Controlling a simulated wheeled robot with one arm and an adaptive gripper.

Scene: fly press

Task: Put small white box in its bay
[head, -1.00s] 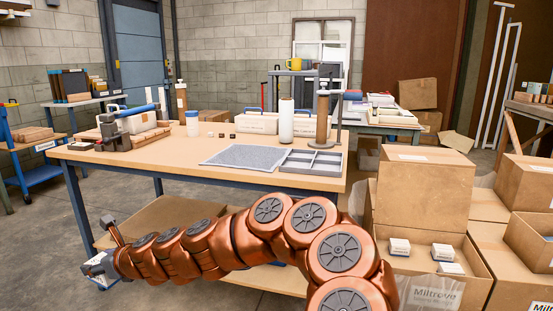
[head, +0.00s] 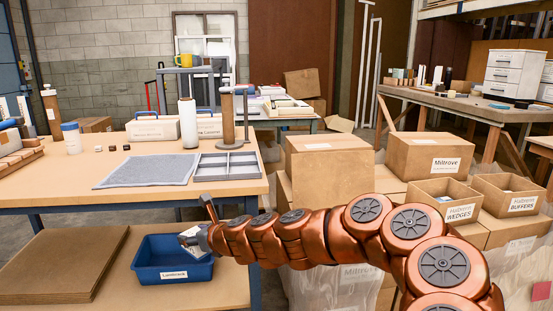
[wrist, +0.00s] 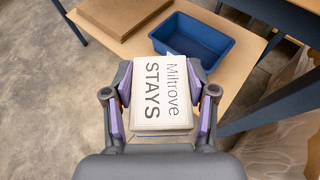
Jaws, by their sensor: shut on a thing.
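My gripper (wrist: 162,110) is shut on a small white box (wrist: 161,92) lettered "Miltrove STAYS". In the wrist view the box lies between the two fingers, its lettered face toward the camera. In the head view the gripper (head: 192,236) and a bit of the box (head: 188,233) show in front of the workbench, over the rear edge of a blue bin (head: 172,276) on the lower shelf. Whether they touch the bin I cannot tell. A grey divided tray (head: 228,177) lies on the benchtop near its right front corner; its compartments look empty.
A grey mat (head: 150,170), a white cylinder (head: 187,125) and a brown bottle on a stand (head: 227,118) are on the workbench (head: 60,182). A brown board (head: 60,262) lies on the lower shelf left of the blue bin. Cartons (head: 330,165) crowd the right side.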

